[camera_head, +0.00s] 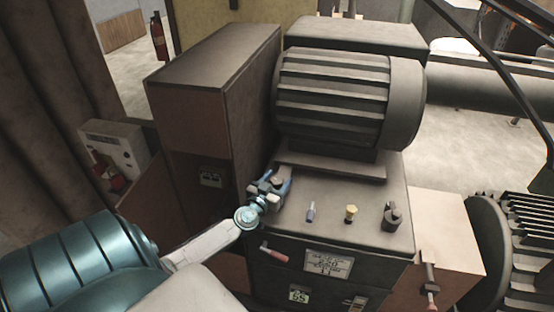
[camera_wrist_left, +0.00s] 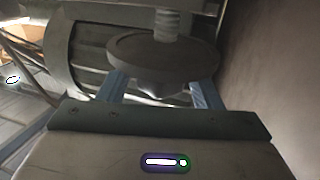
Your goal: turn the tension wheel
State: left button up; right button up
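The tension wheel looks like a grey round disc (camera_wrist_left: 162,62) on a ribbed, pale shaft in the left wrist view. In the head view it is a small brownish piece (camera_head: 278,181) at the left edge of the machine's top panel, mostly hidden by the gripper. My left gripper (camera_head: 270,188) is right at it. In the left wrist view its blue fingers (camera_wrist_left: 160,92) stand wide apart, one towards each side of the disc. Their tips are hidden by the disc, and I cannot tell whether they touch it. My right gripper is not in view.
A large ribbed motor (camera_head: 335,98) stands behind the panel. A red-handled lever (camera_head: 274,253) sticks out below. A tall brown cabinet (camera_head: 203,125) stands close on the left.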

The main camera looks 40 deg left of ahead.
pick_arm(q)
jog(key=v, duration=1)
jog(key=shift+s+b, duration=0.35)
jog(key=shift+s, duration=0.05)
